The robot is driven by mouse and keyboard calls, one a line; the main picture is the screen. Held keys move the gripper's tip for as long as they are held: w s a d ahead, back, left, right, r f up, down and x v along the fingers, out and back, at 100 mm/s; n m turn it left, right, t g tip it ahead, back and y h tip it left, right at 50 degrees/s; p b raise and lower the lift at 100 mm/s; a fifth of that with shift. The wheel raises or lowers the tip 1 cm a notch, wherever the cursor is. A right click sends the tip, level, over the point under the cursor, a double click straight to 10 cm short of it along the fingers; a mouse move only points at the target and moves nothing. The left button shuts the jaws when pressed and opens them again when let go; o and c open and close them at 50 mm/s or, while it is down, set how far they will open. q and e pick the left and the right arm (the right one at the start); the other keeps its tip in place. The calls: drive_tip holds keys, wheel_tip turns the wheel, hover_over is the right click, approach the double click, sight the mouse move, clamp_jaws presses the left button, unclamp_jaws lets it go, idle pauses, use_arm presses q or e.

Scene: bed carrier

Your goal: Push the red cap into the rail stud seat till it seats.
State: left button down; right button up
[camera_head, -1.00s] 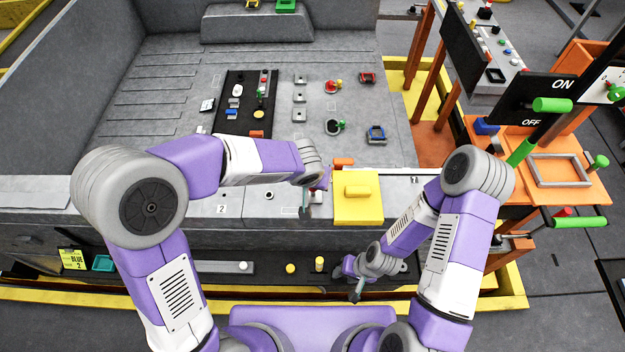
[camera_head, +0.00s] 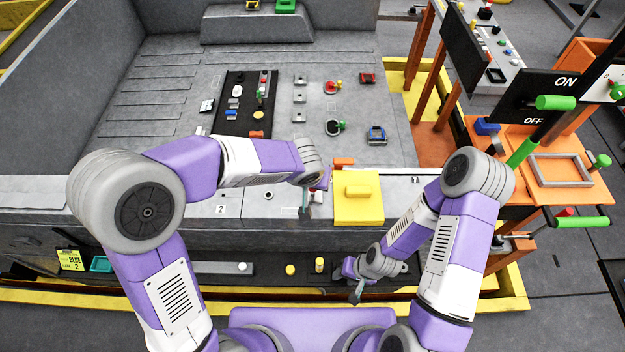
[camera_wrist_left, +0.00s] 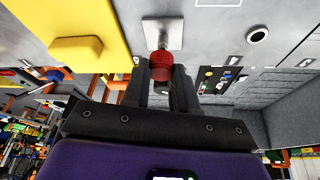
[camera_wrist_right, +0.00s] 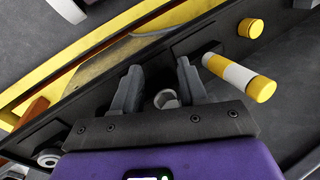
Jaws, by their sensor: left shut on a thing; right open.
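The red cap (camera_wrist_left: 158,62) is between the fingertips of my left gripper (camera_wrist_left: 160,72), which is shut on it. Past the cap, the square grey plate of the rail stud seat (camera_wrist_left: 162,30) shows in the left wrist view. The cap overlaps the plate's near edge, and I cannot tell whether they touch. In the head view, the left gripper (camera_head: 305,208) is at the rail top, left of the yellow block, with the cap mostly hidden. My right gripper (camera_head: 356,288) is open and empty, low in front of the rail; its fingers show apart in the right wrist view (camera_wrist_right: 155,85).
The yellow block (camera_head: 358,205) sits on the rail right beside the left gripper. A yellow-and-white striped peg (camera_wrist_right: 238,76) is close to the right gripper. An orange stand (camera_head: 560,180) with green handles is at the right. The rail left of the label 2 is clear.

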use_arm(q)
drive_tip(key=shift+f+b, duration=0.6)
drive_tip(key=shift+b, duration=0.05)
use_arm(e)
drive_tip(key=shift+f, duration=0.7)
use_arm(q)
drive_tip(key=shift+s+f, duration=0.1)
drive_tip(key=shift+f, duration=0.05)
use_arm(e)
drive_tip(key=shift+f, duration=0.15)
use_arm(q)
drive_tip(key=shift+s+d+f+b, duration=0.1)
drive_tip(key=shift+s+b, duration=0.1)
drive_tip(key=shift+b, duration=0.2)
use_arm(e)
drive_tip(key=shift+s+d+f, duration=0.1)
drive_tip(key=shift+s+f, duration=0.05)
drive_tip(key=shift+f, duration=0.05)
